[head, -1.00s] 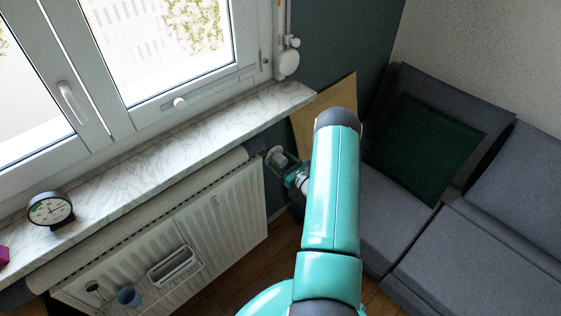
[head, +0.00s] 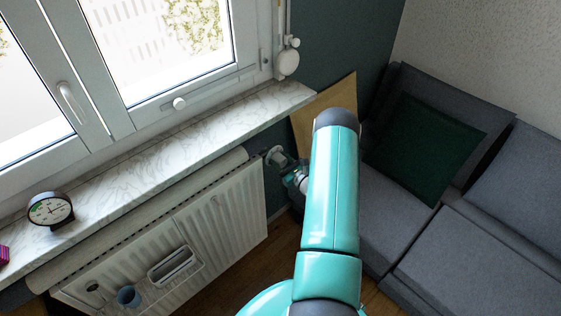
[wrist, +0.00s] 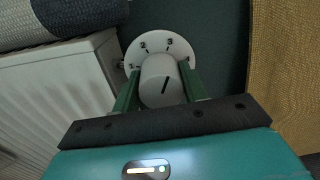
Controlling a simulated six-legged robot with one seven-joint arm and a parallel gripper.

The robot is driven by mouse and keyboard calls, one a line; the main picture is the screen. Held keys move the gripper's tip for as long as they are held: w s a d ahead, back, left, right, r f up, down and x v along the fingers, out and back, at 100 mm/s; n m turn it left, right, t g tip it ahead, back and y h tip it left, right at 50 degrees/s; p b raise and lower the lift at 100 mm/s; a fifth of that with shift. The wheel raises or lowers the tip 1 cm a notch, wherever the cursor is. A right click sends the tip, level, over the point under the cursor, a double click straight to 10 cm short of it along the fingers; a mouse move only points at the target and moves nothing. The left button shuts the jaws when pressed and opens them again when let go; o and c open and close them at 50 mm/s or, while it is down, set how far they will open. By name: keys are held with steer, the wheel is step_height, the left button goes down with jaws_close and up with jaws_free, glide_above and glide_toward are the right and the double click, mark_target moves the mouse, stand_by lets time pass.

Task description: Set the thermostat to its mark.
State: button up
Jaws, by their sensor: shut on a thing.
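The thermostat is a white round knob (wrist: 160,82) with a dark pointer line, in front of a white numbered dial plate (wrist: 148,43) in the wrist view. The pointer line is slanted, its upper end leaning right. Dark figures, including a 2 and a 3, show along the plate's rim; I cannot tell which figure is the mark. My gripper (wrist: 160,72) has its two green fingers shut on the knob, one on each side. In the head view the thermostat (head: 273,154) shows small at the radiator's right end, partly hidden by my gripper and arm.
A white radiator (head: 232,213) hangs below the marble sill (head: 170,145). A round gauge (head: 50,210) stands on the sill. A tan board (head: 325,105) leans behind my arm. A grey sofa (head: 470,245) with a green cushion (head: 425,150) is at right.

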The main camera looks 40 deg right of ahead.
steer(key=n, duration=1.4)
steer(key=shift+n, duration=0.4)
steer(key=n, duration=0.3)
steer(key=shift+f+n+y, duration=0.1)
steer(key=shift+n+y, duration=0.2)
steer(key=shift+n, duration=0.1)
steer(key=n, duration=0.3)
steer(key=shift+n, duration=0.3)
steer(key=n, duration=0.3)
steer(key=shift+n, duration=2.4)
